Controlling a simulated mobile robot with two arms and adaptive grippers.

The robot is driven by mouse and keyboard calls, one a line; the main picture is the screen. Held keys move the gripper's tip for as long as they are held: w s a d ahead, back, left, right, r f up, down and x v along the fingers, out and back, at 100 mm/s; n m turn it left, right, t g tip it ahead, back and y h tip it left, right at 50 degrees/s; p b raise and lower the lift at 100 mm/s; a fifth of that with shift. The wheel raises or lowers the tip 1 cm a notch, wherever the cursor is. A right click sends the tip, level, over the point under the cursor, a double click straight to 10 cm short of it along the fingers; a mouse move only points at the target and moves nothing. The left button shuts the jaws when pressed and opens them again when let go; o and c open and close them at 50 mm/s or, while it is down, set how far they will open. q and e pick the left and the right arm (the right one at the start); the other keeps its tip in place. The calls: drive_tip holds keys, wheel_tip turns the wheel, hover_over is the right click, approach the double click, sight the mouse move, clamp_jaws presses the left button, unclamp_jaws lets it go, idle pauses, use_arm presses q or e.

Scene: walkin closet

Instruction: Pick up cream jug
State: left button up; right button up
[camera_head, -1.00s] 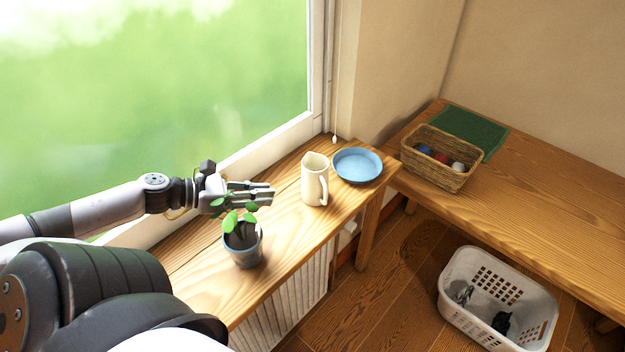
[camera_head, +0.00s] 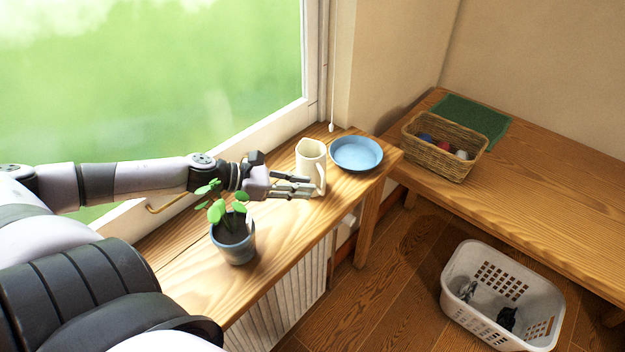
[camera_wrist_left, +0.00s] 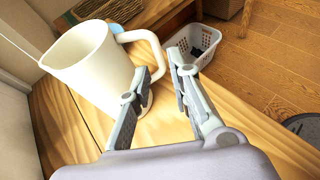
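The cream jug (camera_head: 309,161) stands upright on the wooden sill shelf, between the potted plant and the blue dish, its handle toward the front right. My left gripper (camera_head: 308,186) is at the jug's left front side. In the left wrist view the jug (camera_wrist_left: 90,68) fills the upper left, and its handle (camera_wrist_left: 150,50) curves toward the open fingers. The left gripper (camera_wrist_left: 166,80) is open, with one finger close to the jug's handle side; I cannot tell whether it touches. My right gripper is not in view.
A potted plant (camera_head: 236,241) stands just in front of my left wrist. A blue dish (camera_head: 356,153) sits right behind the jug. The window is along the left. A wicker basket (camera_head: 440,161) and green cloth (camera_head: 486,118) lie on the bench; a white laundry basket (camera_head: 463,318) is on the floor.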

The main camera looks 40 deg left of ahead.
sight(323, 192)
use_arm(q)
drive_tip(key=shift+b+x, duration=0.65)
drive_tip(key=shift+x, duration=0.3)
drive_tip(key=shift+w+d, duration=0.5)
drive_tip(key=shift+w, duration=0.25)
drive_tip(key=shift+w+d+f, duration=0.2)
drive_tip(key=shift+w+d, duration=0.1)
drive_tip(key=shift+w, duration=0.15)
drive_tip(key=shift+w+d+f, duration=0.3)
drive_tip(key=shift+d+f, duration=0.05)
clamp_jaws()
drive_tip(key=shift+r, duration=0.1)
